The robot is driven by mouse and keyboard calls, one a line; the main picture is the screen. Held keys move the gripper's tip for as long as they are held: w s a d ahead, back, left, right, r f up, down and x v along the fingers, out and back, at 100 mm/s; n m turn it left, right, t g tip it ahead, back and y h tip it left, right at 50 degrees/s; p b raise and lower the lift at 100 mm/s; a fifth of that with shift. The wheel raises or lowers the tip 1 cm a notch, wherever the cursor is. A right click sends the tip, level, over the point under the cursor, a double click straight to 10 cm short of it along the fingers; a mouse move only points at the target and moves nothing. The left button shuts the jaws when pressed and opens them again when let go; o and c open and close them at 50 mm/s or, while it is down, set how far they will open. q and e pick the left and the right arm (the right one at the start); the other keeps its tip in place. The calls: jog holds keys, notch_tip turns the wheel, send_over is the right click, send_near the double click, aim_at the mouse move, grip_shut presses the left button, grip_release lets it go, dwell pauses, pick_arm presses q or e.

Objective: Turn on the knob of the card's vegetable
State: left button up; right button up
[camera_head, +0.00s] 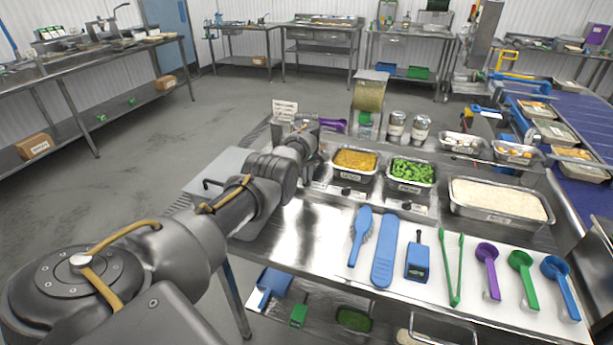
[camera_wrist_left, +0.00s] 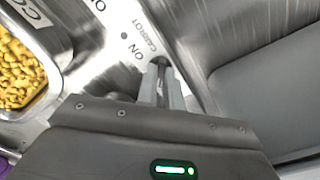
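A small white card (camera_head: 285,109) stands behind my left arm in the head view; its writing is too small to read. In the left wrist view, the metal panel (camera_wrist_left: 117,52) is printed "CARROT" and "ON". My left gripper (camera_wrist_left: 160,72) is at the "CARROT" print, its two fingers close together with a small dark knob (camera_wrist_left: 159,61) between their tips. The knob is mostly hidden by the fingers, so its turn does not show. In the head view my forearm hides this spot. Another dark knob (camera_head: 346,191) sits below the yellow-orange tray. My right gripper is out of view.
The yellow-orange tray (camera_head: 354,175) and a green vegetable tray (camera_head: 411,187) stand right of my left arm, with a rice tray (camera_head: 500,218) beyond. Brushes, tongs and scoops lie on a white mat (camera_head: 455,305) in front. A grey box (camera_head: 221,165) stands left of my arm.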

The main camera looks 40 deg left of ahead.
pick_arm(q)
grip_shut()
jog(key=m+p, duration=0.1)
jog(key=m, duration=0.2)
jog(key=shift+r+m+p, duration=0.1)
jog(key=shift+m+p, duration=0.25)
jog(key=shift+m, duration=0.05)
jog(key=m, duration=0.4)
jog(key=shift+m+p, duration=0.3)
jog(key=m, duration=0.4)
jog(key=shift+m+b, duration=0.85)
jog(key=shift+m, duration=1.85)
jog(key=o, duration=0.6)
grip_release()
jog(key=shift+o, duration=0.2)
